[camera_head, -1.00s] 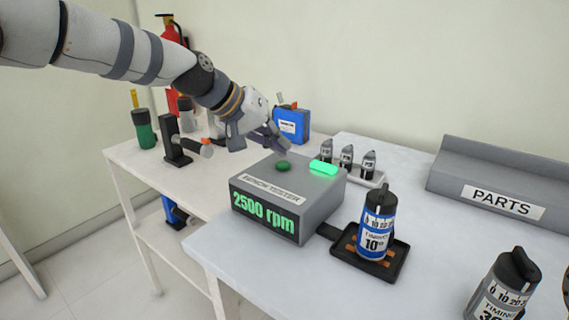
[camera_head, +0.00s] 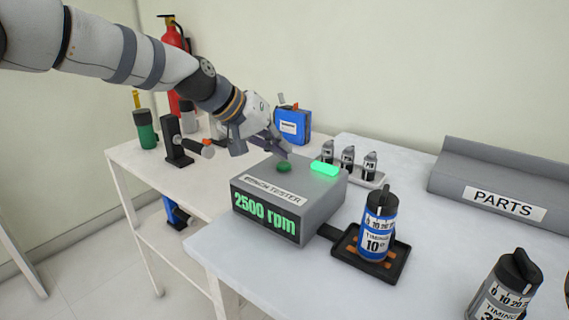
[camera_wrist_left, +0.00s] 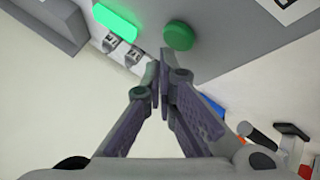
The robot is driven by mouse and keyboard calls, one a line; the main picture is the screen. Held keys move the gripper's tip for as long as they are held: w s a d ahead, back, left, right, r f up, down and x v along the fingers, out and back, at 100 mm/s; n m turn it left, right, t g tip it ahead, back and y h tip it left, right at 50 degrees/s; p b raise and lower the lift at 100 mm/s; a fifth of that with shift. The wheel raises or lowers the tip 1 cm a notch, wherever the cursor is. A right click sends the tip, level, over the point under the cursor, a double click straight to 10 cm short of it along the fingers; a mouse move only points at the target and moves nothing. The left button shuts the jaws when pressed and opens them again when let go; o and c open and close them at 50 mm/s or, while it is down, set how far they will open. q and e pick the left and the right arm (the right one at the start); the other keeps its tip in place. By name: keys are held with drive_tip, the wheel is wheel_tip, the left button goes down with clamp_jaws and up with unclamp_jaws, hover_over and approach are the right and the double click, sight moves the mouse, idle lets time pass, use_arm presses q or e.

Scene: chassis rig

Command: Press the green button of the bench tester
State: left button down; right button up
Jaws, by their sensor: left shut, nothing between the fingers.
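The grey bench tester (camera_head: 318,201) sits on the white table, its front display reading 2500 rpm. Its round green button (camera_head: 284,168) is on the top face, and a lit green bar (camera_head: 324,169) is beside it toward the right. My left gripper (camera_head: 286,153) is shut and empty, its tips just above and behind the green button. In the left wrist view the shut fingertips (camera_wrist_left: 164,55) are close to the green button (camera_wrist_left: 179,37), with a small gap in the picture; whether they touch cannot be told. My right gripper is not in view.
A blue timing unit (camera_head: 377,228) stands on a black tray (camera_head: 345,251) right of the tester. Small grey bottles (camera_head: 348,158) stand behind it. A second timing unit (camera_head: 505,288) is at front right, a PARTS bin (camera_head: 500,185) at the back right. A blue box (camera_head: 293,124) is behind the gripper.

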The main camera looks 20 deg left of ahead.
sight(281, 163)
use_arm(q)
drive_tip(key=shift+f, duration=0.1)
idle(0.4)
drive_tip(key=shift+f, duration=0.55)
drive_tip(key=shift+r, duration=0.7)
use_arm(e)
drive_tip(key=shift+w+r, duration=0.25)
use_arm(q)
wheel_tip(281, 163, up, 6)
drive_tip(key=shift+f+p, duration=0.1)
drive_tip(key=shift+p, duration=0.5)
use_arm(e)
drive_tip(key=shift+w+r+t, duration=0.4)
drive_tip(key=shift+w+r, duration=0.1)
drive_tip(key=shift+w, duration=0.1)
